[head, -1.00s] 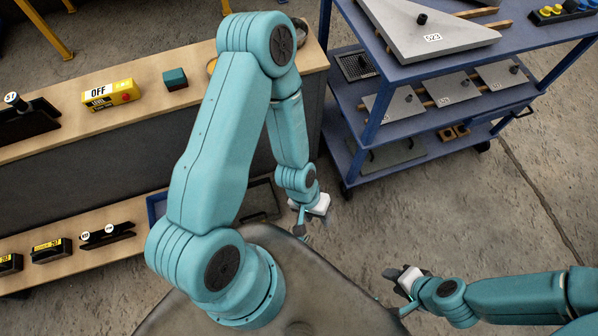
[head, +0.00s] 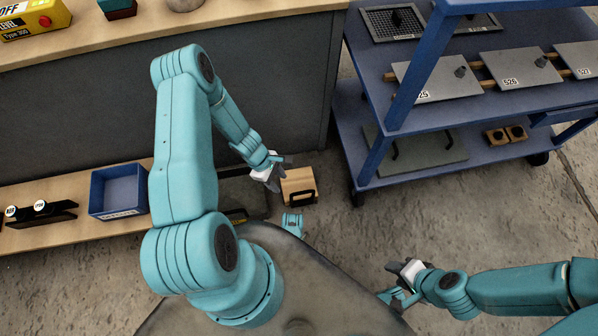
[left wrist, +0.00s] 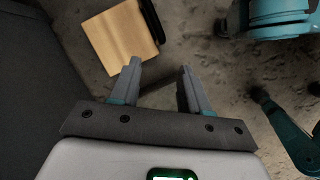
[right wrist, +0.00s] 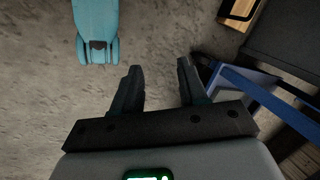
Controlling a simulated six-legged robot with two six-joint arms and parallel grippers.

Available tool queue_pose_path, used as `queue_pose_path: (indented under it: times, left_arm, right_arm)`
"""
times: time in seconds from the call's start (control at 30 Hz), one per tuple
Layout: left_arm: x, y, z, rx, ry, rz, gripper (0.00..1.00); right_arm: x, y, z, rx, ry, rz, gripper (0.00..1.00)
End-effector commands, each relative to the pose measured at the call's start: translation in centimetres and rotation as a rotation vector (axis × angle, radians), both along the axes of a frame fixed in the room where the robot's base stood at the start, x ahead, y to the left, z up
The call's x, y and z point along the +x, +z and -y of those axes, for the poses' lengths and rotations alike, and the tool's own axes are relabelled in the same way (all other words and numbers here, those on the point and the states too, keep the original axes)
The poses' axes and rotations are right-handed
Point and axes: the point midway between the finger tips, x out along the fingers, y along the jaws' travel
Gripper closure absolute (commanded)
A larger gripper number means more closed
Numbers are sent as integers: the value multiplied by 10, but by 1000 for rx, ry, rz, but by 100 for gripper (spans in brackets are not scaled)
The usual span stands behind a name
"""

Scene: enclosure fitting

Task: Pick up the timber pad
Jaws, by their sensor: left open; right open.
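The timber pad (head: 299,186), a pale wooden block with a black handle on one side, appears to lie on the floor between the bench and the blue trolley. My left gripper (head: 284,169) is open and empty beside its left edge in the head view. In the left wrist view the pad (left wrist: 120,38) shows beyond the left finger of my open gripper (left wrist: 160,68), apart from it. A corner of a wooden piece with a black handle (right wrist: 240,10) shows at the top of the right wrist view. My right gripper (head: 388,281) is open and empty, away from the pad.
Bare concrete lies to the front right.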

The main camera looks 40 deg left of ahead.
Motion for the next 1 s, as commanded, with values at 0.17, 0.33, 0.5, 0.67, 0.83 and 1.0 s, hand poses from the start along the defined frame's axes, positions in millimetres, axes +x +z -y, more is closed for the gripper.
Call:
queue_pose_path:
  times: [0.17,0.33,0.5,0.67,0.83,1.0]
  left_arm:
    - [1,-45,17,-1,-1,-4,54]
    - [4,-62,24,1,0,-1,54]
    - [7,-75,29,1,-1,-1,54]
    - [13,-99,41,0,1,-1,54]
    - [16,-112,46,1,0,1,54]
    - [17,-112,46,2,1,1,54]
  right_arm:
    - [4,-24,4,-3,-16,6,57]
    - [5,-26,5,-4,-21,9,57]
    - [8,-32,6,-6,-23,16,57]
    - [16,-44,7,-10,-27,44,57]
    - [19,-45,8,-13,-27,55,57]
    - [19,-44,8,-13,-28,56,57]
